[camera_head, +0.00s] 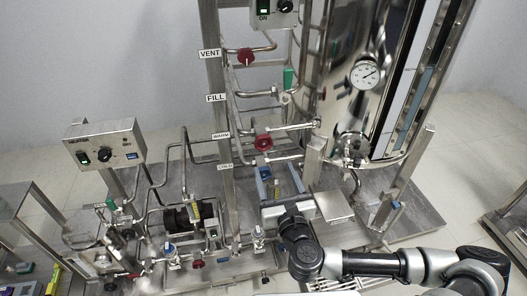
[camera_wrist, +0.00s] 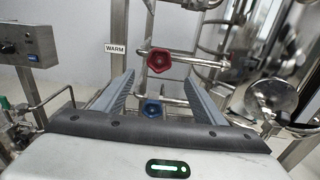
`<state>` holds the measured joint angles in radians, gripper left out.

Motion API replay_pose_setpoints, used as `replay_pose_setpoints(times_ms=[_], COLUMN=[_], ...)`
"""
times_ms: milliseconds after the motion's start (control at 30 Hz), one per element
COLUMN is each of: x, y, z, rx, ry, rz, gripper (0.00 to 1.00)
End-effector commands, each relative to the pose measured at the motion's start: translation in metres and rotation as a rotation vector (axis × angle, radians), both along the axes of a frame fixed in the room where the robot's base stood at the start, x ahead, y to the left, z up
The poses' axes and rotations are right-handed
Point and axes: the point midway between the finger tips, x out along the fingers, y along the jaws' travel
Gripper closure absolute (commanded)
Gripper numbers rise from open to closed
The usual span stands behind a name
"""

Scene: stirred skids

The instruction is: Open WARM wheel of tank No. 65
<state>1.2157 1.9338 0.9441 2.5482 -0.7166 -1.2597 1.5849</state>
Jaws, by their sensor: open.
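The red WARM wheel (camera_head: 263,143) sits on a horizontal pipe beside the WARM label (camera_head: 221,135), left of the shiny tank (camera_head: 345,80). In the wrist view the red wheel (camera_wrist: 158,60) shows ahead, just above and between my fingertips. My gripper (camera_head: 280,170) is open and empty, in front of and below the wheel. Its two grey fingers (camera_wrist: 160,82) stand apart and do not appear to touch the wheel. A blue wheel (camera_wrist: 152,108) shows lower, between the fingers. No tank number is readable.
An upright post carries the VENT (camera_head: 209,54), FILL (camera_head: 215,98) and lower labels. Another red wheel (camera_head: 245,56) is at VENT. A control box (camera_head: 104,143) stands at left. Pipes crowd the area around the wheel.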

Motion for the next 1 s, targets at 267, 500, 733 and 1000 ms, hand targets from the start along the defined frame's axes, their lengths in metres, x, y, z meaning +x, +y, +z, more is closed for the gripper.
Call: replay_pose_setpoints(times_ms=[267,500,733,1000], x=[0.038,0.084,0.118,0.130], y=[0.009,0.018,0.025,0.028], z=[-0.009,-0.001,-0.001,0.000], rx=[-0.002,-0.003,-0.002,-0.001], ry=[-0.005,-0.002,0.000,0.000], rz=[0.005,0.003,0.004,0.004], gripper=[0.36,0.36,0.36,0.36])
